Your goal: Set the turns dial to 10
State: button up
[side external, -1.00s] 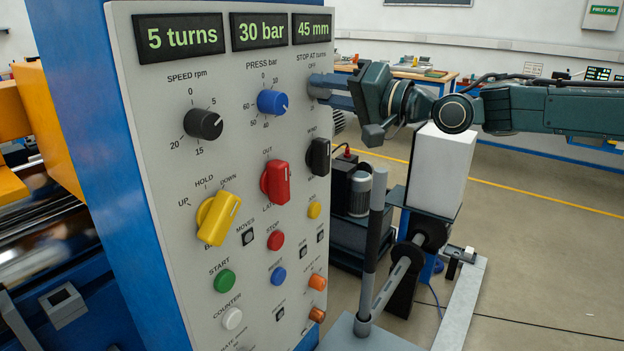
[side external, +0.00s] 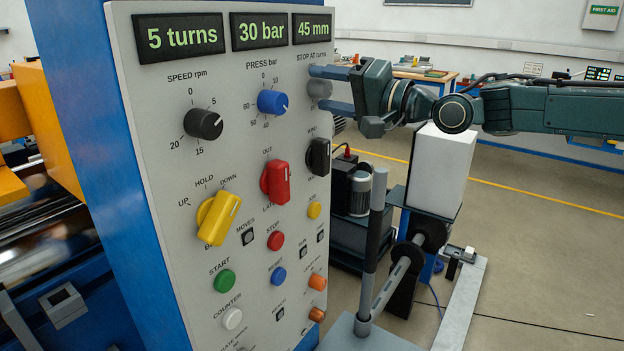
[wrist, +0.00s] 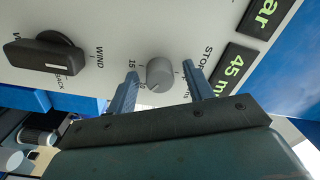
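The turns dial (side external: 319,89) is a small grey round knob under the label "STOP AT turns", at the upper right of the grey control panel (side external: 225,120). It also shows in the wrist view (wrist: 160,73), with the marks 15 and 10 beside it. A mark on the knob appears to face the 10, but it is small. My gripper (side external: 314,88) is open, one finger above and one below the dial. In the wrist view my gripper (wrist: 159,72) has a finger on each side of the knob, with visible gaps.
A black selector knob (side external: 318,156) labelled WIND sits below the dial. The blue press knob (side external: 272,102) is to its left, and a red selector (side external: 276,182) is lower left. Displays above read 5 turns, 30 bar and 45 mm (side external: 313,29). A white block (side external: 441,165) stands below my arm.

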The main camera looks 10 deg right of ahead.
jog(key=shift+s+d, duration=0.15)
jog(key=v, duration=1.3)
jog(key=shift+s, duration=0.2)
jog(key=shift+d+f, duration=0.1)
jog(key=shift+d, duration=0.1)
dwell(0.4)
jog(key=s+d+f+n+g+h, duration=0.1)
jog(key=s+d+f+h, duration=0.3)
jog(key=s+d, duration=0.4)
jog(key=s+d+f+n+g+h, duration=0.1)
jog(key=s+d+f+g+h, duration=0.2)
jog(key=s+d, duration=0.6)
jog(key=s+d+f+n+g+h, duration=0.1)
jog(key=s+d+f+g+h, duration=0.2)
jog(key=s, duration=1.5)
jog(key=d+f+h, duration=0.3)
jog(key=d+f, duration=0.1)
jog(key=d, duration=0.1)
jog(key=shift+d+n, duration=0.3)
jog(key=shift+d, duration=0.05)
jog(key=shift+f, duration=0.1)
